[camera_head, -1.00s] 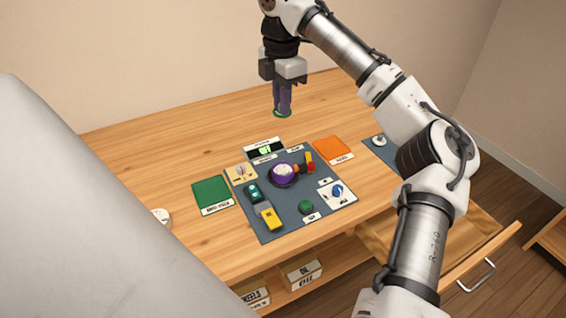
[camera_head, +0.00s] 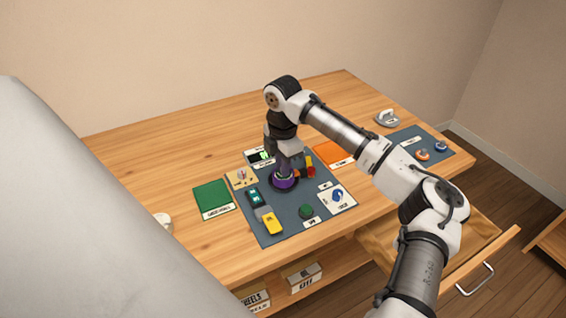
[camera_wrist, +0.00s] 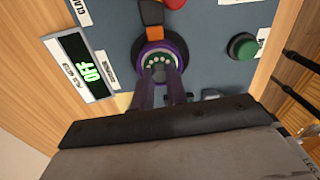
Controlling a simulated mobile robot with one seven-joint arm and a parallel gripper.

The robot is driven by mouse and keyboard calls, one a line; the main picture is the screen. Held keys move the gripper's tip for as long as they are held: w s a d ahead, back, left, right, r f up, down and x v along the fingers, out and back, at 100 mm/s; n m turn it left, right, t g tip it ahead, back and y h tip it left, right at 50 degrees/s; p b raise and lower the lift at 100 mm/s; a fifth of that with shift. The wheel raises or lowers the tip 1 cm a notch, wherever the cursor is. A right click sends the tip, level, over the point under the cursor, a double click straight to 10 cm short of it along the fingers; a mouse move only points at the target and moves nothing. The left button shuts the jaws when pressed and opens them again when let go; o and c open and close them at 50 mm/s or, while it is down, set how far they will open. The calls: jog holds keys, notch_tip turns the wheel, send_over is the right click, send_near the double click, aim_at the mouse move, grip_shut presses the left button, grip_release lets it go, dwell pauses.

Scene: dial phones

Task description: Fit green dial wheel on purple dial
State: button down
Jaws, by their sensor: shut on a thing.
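The purple dial (camera_head: 284,184) sits on a dark round base on the grey mat (camera_head: 312,185). In the wrist view its purple rim (camera_wrist: 181,52) rings the green dial wheel (camera_wrist: 159,63), which shows pale dots. My gripper (camera_head: 285,170) points straight down at the dial and is shut on the wheel. In the wrist view its two fingers (camera_wrist: 160,82) reach down to the wheel's near side. The wheel lies over the dial's face, roughly centred. I cannot tell whether it is fully seated. In the head view the wheel is hidden by my gripper.
A green button (camera_head: 306,211), a yellow tool (camera_head: 270,221) and a green pad (camera_head: 212,197) lie nearby. An open drawer (camera_head: 440,235) juts from the table front.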

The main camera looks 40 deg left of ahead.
jog(key=shift+f, duration=0.3)
